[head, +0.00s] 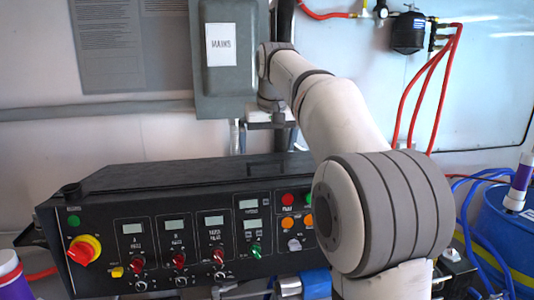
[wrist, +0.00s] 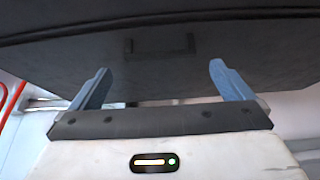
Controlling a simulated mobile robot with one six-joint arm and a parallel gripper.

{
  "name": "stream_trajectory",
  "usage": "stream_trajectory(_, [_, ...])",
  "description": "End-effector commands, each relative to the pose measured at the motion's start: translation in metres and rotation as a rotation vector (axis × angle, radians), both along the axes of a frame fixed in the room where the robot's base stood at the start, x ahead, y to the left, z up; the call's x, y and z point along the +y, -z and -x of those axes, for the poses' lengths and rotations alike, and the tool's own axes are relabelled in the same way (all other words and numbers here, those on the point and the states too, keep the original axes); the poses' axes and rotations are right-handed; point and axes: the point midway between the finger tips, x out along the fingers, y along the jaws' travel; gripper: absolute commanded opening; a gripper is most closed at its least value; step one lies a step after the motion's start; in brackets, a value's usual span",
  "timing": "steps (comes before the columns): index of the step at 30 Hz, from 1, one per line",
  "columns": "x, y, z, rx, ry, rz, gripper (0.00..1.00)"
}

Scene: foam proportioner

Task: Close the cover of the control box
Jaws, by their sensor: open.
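The black control box (head: 160,245) stands low in the head view, with dials, displays and coloured buttons on its front. A long dark lid-like top (head: 190,174) lies above that front; I cannot tell how far it is open. My arm reaches over the box's right part toward the wall. My gripper's fingers are not visible in the head view. In the wrist view my gripper (wrist: 162,82) is open and empty, its two blue fingers apart. A dark panel (wrist: 95,60) with a small dark rectangular mark spans beyond and above them. Contact cannot be told.
A grey box labelled MAINS (head: 239,80) hangs on the wall near my wrist. Red hoses (head: 431,90) run down the wall at right. A blue drum (head: 500,232) with blue hoses stands at lower right. The wall left of the MAINS box carries a conduit (head: 95,110).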

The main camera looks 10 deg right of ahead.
Motion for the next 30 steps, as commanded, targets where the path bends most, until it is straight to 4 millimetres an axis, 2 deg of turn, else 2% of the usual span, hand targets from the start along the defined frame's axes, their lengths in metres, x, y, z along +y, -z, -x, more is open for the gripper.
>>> stream_trajectory(3, [0.0, -0.019, 0.007, -0.002, 0.0, 0.0, 1.0])
stream_trajectory(7, [0.0, -0.03, 0.013, -0.001, 0.0, 0.0, 1.0])
stream_trajectory(19, [0.0, -0.034, 0.015, 0.001, 0.0, 0.0, 1.0])
stream_trajectory(23, [0.0, -0.027, 0.025, 0.006, -0.001, 0.0, 1.0])
stream_trajectory(26, [0.0, -0.014, 0.044, 0.014, -0.001, 0.0, 1.0])
stream_trajectory(30, [0.0, 0.014, 0.08, 0.027, -0.001, 0.0, 1.0])
